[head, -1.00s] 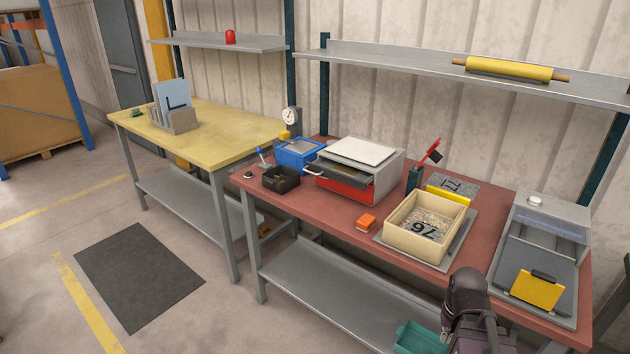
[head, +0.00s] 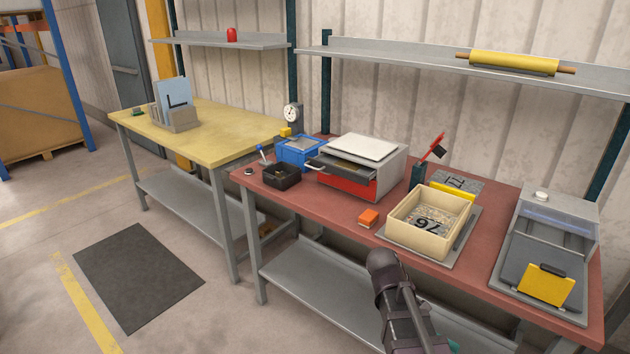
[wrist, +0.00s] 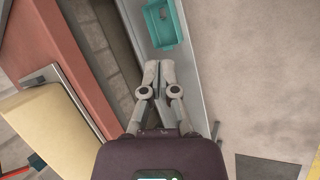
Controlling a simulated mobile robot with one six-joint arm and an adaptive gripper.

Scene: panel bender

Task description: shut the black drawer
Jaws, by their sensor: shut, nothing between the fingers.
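The black drawer (head: 340,164) is the upper drawer of a small grey cabinet (head: 388,177) on the red-topped bench. It stands partly pulled out toward the front left, with its handle (head: 315,167) at the front end. The red drawer (head: 347,187) below it looks shut. My gripper (wrist: 158,64) is shut and empty in the wrist view, pointing down over the lower shelf. In the head view only my arm shows, in front of the bench, well right of the drawer and apart from it. The drawer is not in the wrist view.
A blue box (head: 297,152) and a black bin (head: 281,176) stand left of the cabinet. An orange block (head: 369,218) and a cream box (head: 402,240) lie to its right. A teal bin (wrist: 178,30) sits on the lower shelf. The floor before the bench is free.

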